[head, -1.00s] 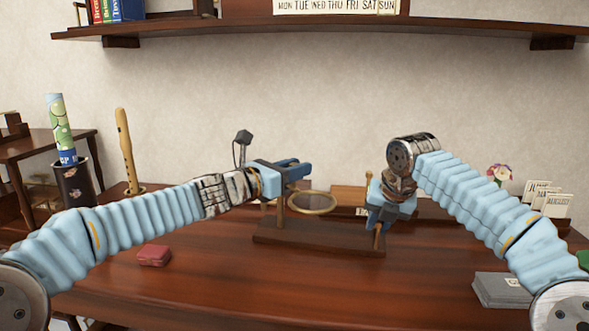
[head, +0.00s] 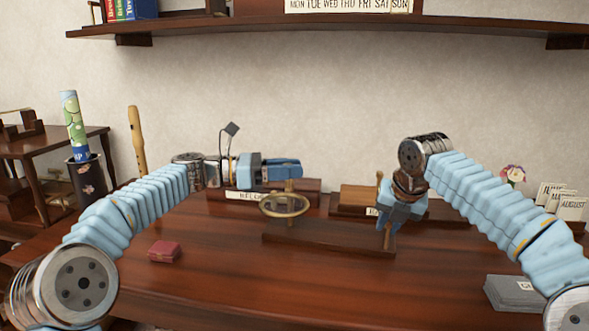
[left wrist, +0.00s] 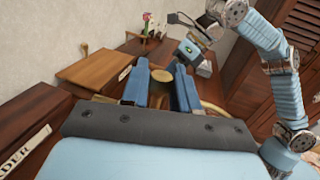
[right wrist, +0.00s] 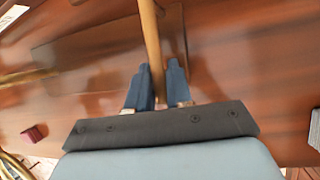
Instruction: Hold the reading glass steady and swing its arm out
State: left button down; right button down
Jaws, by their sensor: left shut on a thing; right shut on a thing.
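The reading glass has a dark wooden base (head: 330,238), a wooden post at its right end (head: 379,190), and a brass-rimmed ring (head: 284,204) near its left end. My left gripper (head: 290,172) is shut on a small upright handle at the ring; its round wooden top (left wrist: 162,75) shows between the fingers in the left wrist view. My right gripper (head: 390,222) is shut on the post, which also runs between its fingers in the right wrist view (right wrist: 151,40). The arm joining ring and post is not clear in the head view.
Wooden blocks with labels (head: 352,200) stand behind the glass. A red box (head: 165,251) lies front left, and a grey box (head: 508,294) front right. A pen-like flute (head: 137,140) and a dark cup (head: 88,186) are at left. The front middle desk is clear.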

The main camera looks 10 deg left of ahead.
pick_arm(q)
jog(key=shift+a+m+g, duration=0.3)
jog(key=shift+m+g, duration=0.15)
jog(key=shift+g, duration=0.25)
jog(key=shift+a+m+g, duration=0.25)
jog(key=shift+m+g, duration=0.2)
jog(key=shift+g, duration=0.25)
jog(key=shift+h, duration=0.3)
pick_arm(e)
jog(key=shift+d, duration=0.1)
pick_arm(q)
jog(key=c, duration=1)
grip_release()
jog(key=a, duration=0.4)
jog(key=s+a, duration=0.1)
jog(key=a, duration=0.7)
jog(key=shift+s, duration=0.25)
pick_arm(e)
jog(key=c, duration=0.9)
grip_release()
jog(key=shift+c, duration=0.2)
